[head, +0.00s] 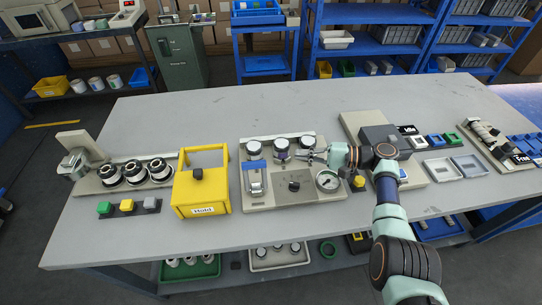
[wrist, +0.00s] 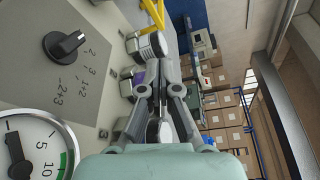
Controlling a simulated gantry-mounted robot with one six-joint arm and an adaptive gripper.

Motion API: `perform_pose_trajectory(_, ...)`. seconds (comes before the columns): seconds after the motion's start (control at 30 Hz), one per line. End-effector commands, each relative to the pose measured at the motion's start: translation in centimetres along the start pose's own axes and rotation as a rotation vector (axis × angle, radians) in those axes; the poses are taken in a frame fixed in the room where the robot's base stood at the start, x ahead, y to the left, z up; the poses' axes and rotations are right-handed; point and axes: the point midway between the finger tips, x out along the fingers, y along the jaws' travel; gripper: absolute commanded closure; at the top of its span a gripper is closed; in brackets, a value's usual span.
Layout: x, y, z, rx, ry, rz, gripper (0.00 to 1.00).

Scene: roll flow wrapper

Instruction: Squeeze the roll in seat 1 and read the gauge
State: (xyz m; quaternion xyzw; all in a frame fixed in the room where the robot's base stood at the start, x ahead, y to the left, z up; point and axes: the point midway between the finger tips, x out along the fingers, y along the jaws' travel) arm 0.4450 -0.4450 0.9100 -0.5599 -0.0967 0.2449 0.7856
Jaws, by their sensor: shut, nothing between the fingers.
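The grey test panel (head: 270,199) holds three dark-and-white rolls in a row along its back: a left roll (head: 254,148), a middle roll (head: 281,146) with a purple band, and a right roll (head: 307,142). My gripper (head: 313,156) is shut and empty, just in front of the right roll. In the wrist view, my fingers (wrist: 166,68) partly cover the rolls. The gauge (head: 327,181) sits at the panel's front right. Its dial (wrist: 45,150) is cut off in the wrist view, so I cannot read the value. A selector knob (wrist: 65,45) has printed numbers beside it.
A blue-handled clamp (head: 256,178) stands at the panel's left. A yellow box marked Hold (head: 201,192) is left of it, with a stand of several rolls (head: 134,172) beyond. A grey machine (head: 385,140) stands close right of my gripper. The table's front strip is clear.

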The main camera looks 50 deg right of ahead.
Motion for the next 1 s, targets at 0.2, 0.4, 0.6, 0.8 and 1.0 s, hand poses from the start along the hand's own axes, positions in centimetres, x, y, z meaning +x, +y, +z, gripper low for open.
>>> perform_pose_trajectory(0.2, 1.1, 0.1, 0.0, -0.001, -0.003, 0.002, 1.00)
perform_pose_trajectory(0.4, 5.1, 0.3, 0.0, -0.001, -0.004, 0.003, 1.00)
perform_pose_trajectory(0.6, 9.5, 0.4, 0.0, -0.001, -0.004, 0.003, 1.00)
perform_pose_trajectory(0.8, 9.4, -0.1, 1.9, -0.003, 0.000, 0.001, 1.00)
perform_pose_trajectory(1.0, 8.9, 0.0, 3.4, -0.001, 0.000, 0.001, 1.00)
